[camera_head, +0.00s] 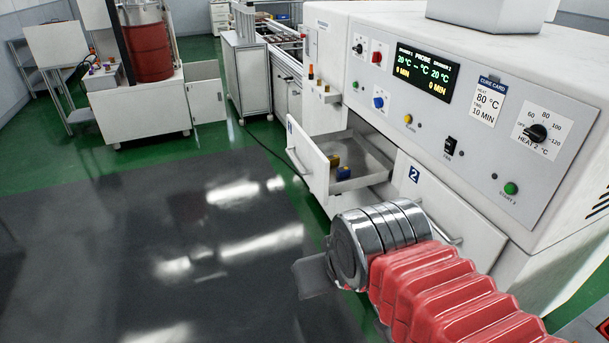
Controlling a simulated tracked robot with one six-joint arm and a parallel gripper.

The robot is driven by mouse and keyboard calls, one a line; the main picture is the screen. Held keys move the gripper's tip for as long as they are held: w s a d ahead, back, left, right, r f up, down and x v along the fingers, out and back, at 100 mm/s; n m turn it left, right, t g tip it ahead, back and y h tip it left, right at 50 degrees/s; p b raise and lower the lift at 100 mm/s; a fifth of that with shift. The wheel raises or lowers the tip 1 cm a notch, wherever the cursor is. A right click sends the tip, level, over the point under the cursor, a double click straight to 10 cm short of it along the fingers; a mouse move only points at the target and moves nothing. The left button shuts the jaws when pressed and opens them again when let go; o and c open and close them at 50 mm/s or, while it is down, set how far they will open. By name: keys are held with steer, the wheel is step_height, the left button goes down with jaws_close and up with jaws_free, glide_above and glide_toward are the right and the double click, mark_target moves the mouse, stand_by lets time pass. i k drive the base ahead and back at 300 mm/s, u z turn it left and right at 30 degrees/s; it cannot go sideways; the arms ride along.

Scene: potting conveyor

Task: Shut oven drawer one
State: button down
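Oven drawer one (307,158) is pulled out of the white oven (420,60), on the left of its front. Its white front panel has a handle and a small blue label. Inside the grey tray, a small yellow thing (334,160) and a small blue thing (343,173) lie near the front panel. My gripper (315,277) is at the lower middle, nearer to me than the drawer and apart from it in the picture. Only a grey plate-like part of it shows beyond my metal wrist; the rest is hidden, so I cannot see its opening.
Drawer two (440,196), labelled 2, looks shut beside drawer one and is partly behind my arm. The oven's control panel (450,110) has knobs, buttons and a display. A white bench (140,115) with a red drum (147,50) stands back left. The dark floor mat (150,240) is clear.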

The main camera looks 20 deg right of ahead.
mark_target(368, 166)
steer(key=i, duration=1.25)
steer(key=u, duration=2.05)
